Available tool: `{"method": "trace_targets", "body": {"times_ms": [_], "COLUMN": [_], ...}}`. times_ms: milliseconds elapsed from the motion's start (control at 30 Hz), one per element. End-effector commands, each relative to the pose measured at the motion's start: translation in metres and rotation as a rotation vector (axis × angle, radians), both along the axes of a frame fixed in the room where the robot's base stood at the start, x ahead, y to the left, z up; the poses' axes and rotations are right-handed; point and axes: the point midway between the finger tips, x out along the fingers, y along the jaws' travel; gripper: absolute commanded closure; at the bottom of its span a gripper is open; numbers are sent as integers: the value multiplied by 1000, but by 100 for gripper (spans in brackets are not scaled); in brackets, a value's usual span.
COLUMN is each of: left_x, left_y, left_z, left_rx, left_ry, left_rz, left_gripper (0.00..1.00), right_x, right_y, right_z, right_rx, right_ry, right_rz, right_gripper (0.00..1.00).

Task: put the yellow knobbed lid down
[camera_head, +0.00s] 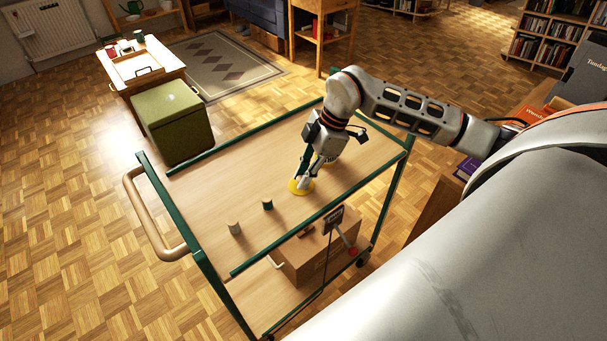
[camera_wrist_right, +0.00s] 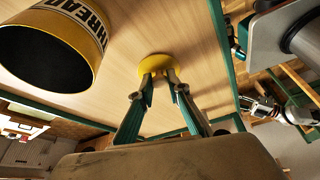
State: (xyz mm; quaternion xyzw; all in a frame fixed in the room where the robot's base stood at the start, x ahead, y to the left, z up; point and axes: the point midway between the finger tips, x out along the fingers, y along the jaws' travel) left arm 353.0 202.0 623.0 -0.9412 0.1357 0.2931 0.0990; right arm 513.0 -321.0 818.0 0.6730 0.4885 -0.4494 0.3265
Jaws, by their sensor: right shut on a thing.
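The yellow knobbed lid (camera_head: 294,187) is at the wooden top of the green-framed trolley (camera_head: 225,180). My right gripper (camera_head: 304,181) points down at it, and its fingers are shut on the knob. The wrist view also shows the lid (camera_wrist_right: 156,63) between the fingertips (camera_wrist_right: 158,75), close to the wood; I cannot tell whether it touches. A yellow-banded tin marked THREAD (camera_wrist_right: 55,45) stands beside it, open, with a dark inside. In the head view the gripper mostly hides this tin. My left gripper is not in view.
A grey cylinder (camera_head: 234,228) and a dark green one (camera_head: 267,204) stand near the trolley's front edge. Green rails edge the top, and its left part is bare. A box (camera_head: 305,255) is on the lower shelf. A green stool (camera_head: 175,120) stands beyond.

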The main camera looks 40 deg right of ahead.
Motion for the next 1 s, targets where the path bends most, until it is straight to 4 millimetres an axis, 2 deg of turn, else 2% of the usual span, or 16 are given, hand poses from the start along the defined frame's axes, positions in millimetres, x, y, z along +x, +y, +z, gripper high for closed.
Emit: {"method": "trace_targets", "body": {"times_ms": [33,100,400,533,667,1000], "left_x": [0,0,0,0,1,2], "left_y": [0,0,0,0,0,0], "left_z": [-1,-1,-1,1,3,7], "left_rx": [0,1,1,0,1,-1], "left_ry": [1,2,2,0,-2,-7], "left_rz": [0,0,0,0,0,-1], "left_gripper": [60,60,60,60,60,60], "right_x": [0,0,0,0,-2,-10], "right_y": [0,0,0,-1,-9,-34], "right_z": [-1,-1,0,7,24,87], "right_rx": [0,0,0,0,-3,-2], "right_ry": [1,1,1,-1,-3,-4], "right_rz": [0,0,0,0,-2,-1], "right_gripper": [78,67,67,67,67,67]}}
